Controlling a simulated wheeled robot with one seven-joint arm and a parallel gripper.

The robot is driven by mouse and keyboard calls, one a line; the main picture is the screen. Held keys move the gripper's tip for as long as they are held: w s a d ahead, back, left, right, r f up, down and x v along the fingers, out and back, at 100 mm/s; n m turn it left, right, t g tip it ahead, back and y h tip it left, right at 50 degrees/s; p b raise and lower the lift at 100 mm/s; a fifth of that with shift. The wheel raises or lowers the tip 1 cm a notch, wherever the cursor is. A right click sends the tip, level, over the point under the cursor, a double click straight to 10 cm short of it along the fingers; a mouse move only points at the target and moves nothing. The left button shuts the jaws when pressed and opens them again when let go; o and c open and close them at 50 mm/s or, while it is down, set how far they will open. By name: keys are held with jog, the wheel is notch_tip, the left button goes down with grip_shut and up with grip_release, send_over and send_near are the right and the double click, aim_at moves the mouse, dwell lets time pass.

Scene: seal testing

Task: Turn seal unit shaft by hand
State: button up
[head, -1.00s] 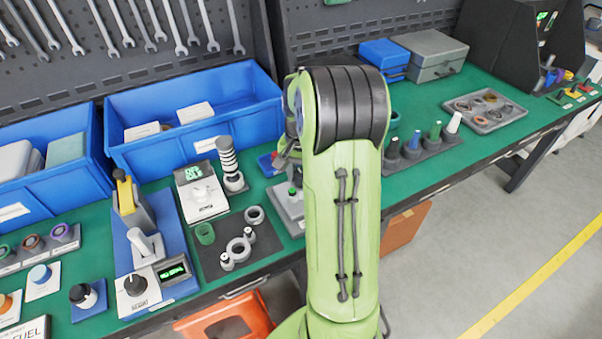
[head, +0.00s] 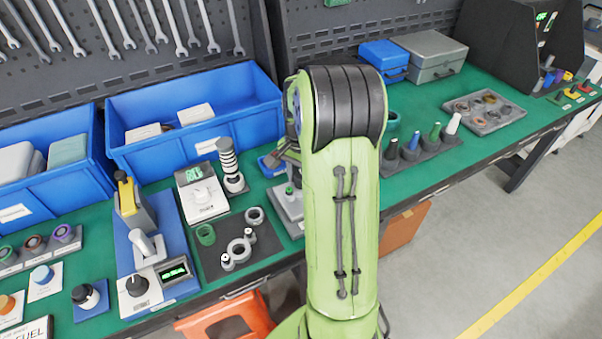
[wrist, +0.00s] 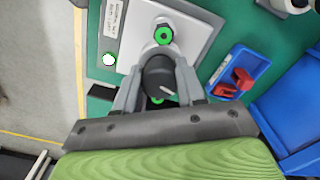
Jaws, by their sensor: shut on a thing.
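The seal unit (wrist: 133,40) shows in the wrist view as a grey plate with a grey body and a green-ringed port (wrist: 163,35). A dark round knob with a white pointer line, which looks like the shaft end (wrist: 160,76), sits at the near side of that body. My gripper (wrist: 162,84) has its two grey fingers closed on either side of this knob. In the head view part of the seal unit (head: 290,205) shows left of my green arm. The arm hides the gripper and most of the unit there.
A small blue tray (wrist: 238,75) with red parts lies right of the fingers in the wrist view. In the head view a dark mat with rings (head: 238,240), a white scale (head: 203,200) and a rack of coloured plugs (head: 425,150) stand nearby. Blue bins (head: 195,125) line the back.

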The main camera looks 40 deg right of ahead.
jog(key=shift+m+p, duration=0.65)
jog(key=shift+m, duration=1.95)
jog(key=shift+w+m+p, duration=0.1)
jog(key=shift+m+p, duration=0.35)
jog(key=shift+m, duration=1.95)
jog(key=shift+m+p, duration=0.3)
jog(key=shift+m, duration=2.1)
jog(key=shift+w+d+r+m, duration=0.1)
jog(key=shift+m, duration=2.5)
jog(key=o, duration=1)
jog(key=shift+o, duration=0.2)
notch_tip(320, 180, up, 16)
jog(key=p, duration=0.4)
jog(key=shift+f, duration=0.2)
